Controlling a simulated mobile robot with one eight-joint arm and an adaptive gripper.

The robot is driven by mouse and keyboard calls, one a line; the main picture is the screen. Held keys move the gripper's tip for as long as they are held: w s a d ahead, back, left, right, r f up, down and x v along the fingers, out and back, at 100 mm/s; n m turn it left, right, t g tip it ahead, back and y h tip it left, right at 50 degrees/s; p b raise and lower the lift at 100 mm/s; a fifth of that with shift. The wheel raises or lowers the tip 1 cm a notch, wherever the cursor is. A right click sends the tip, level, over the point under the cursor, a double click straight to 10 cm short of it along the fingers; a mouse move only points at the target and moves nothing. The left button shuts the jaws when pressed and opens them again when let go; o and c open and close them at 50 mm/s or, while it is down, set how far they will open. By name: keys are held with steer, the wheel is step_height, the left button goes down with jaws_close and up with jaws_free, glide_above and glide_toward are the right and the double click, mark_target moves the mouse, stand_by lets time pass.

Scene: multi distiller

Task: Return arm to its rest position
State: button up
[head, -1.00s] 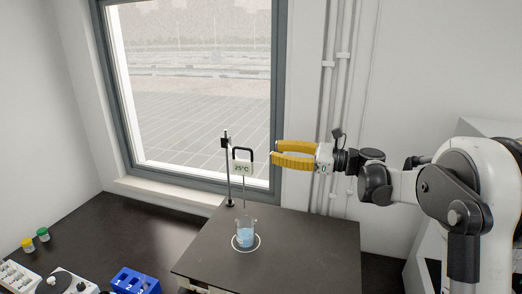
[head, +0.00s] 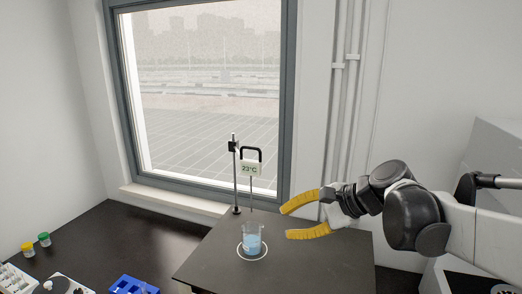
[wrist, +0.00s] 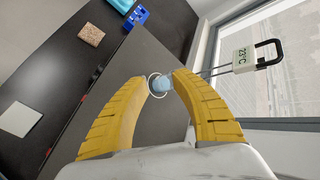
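My gripper (head: 287,223) has two yellow fingers, spread apart and empty. In the head view it is to the right of the beaker, above the dark raised platform (head: 315,262). The beaker (head: 252,241) holds pale blue liquid and stands upright inside a white ring on the platform. In the wrist view my gripper (wrist: 160,82) has the beaker (wrist: 160,84) showing beyond its fingertips, apart from them. A thermometer (head: 251,168) with a black handle reads 23°C and is on a stand (head: 235,185) behind the beaker. It also shows in the wrist view (wrist: 243,60).
A blue rack (head: 133,286) and a white rack (head: 17,280) sit at the front left of the black bench. Green-capped (head: 44,239) and yellow-capped (head: 28,249) jars stand further back. A window (head: 205,90) and wall pipes (head: 345,100) are behind. The platform's right part is clear.

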steer(key=s+d+f+n+h+b, duration=0.3)
steer(key=s+d+f+n, duration=0.3)
steer(key=s+f, duration=0.3)
steer(key=s+d+f+n+t+h+b, duration=0.1)
steer(key=s+d+f+n+h+b, duration=0.3)
steer(key=s+f, duration=0.4)
steer(key=shift+s+d+f+n+t+h, duration=0.3)
steer(key=shift+s+d+f+n+h, duration=0.1)
steer(key=shift+s+d+n+h, duration=0.55)
